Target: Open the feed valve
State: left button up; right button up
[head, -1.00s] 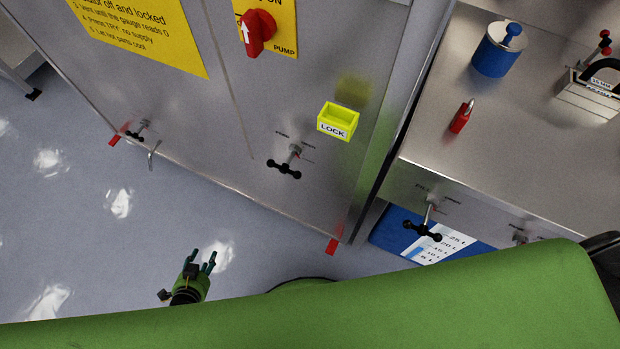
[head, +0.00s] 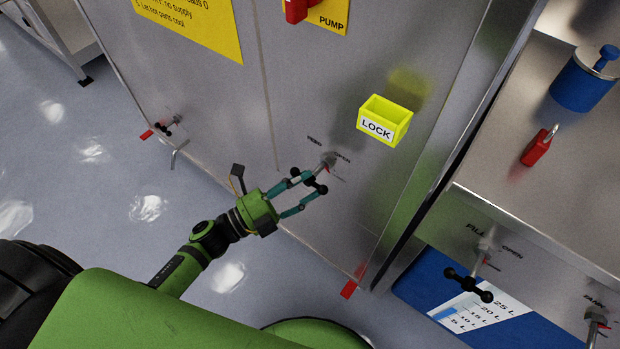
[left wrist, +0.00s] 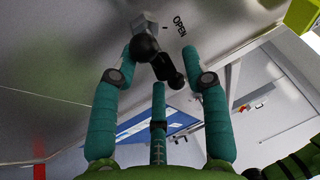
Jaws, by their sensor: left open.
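The feed valve (head: 326,163) sits on the steel cabinet front, with a metal stem and a black ball-ended handle. Small labels stand above it, one reading OPEN. My left gripper (head: 312,188) is at the handle, its teal fingers spread on either side of it. In the left wrist view the black handle (left wrist: 165,62) lies between and just beyond the fingertips of my open left gripper (left wrist: 163,70). Whether any finger touches the handle I cannot tell. My right gripper is not in view.
A yellow LOCK box (head: 384,122) is fixed to the cabinet above right of the valve. A red tab (head: 354,281) sticks out at the cabinet's lower edge. Another valve (head: 468,284) is on the bench at right. A red padlock (head: 538,147) lies on the bench top.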

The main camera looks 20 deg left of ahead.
pick_arm(q)
jog(key=shift+x, duration=0.8)
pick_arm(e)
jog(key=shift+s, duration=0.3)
pick_arm(q)
grip_shut()
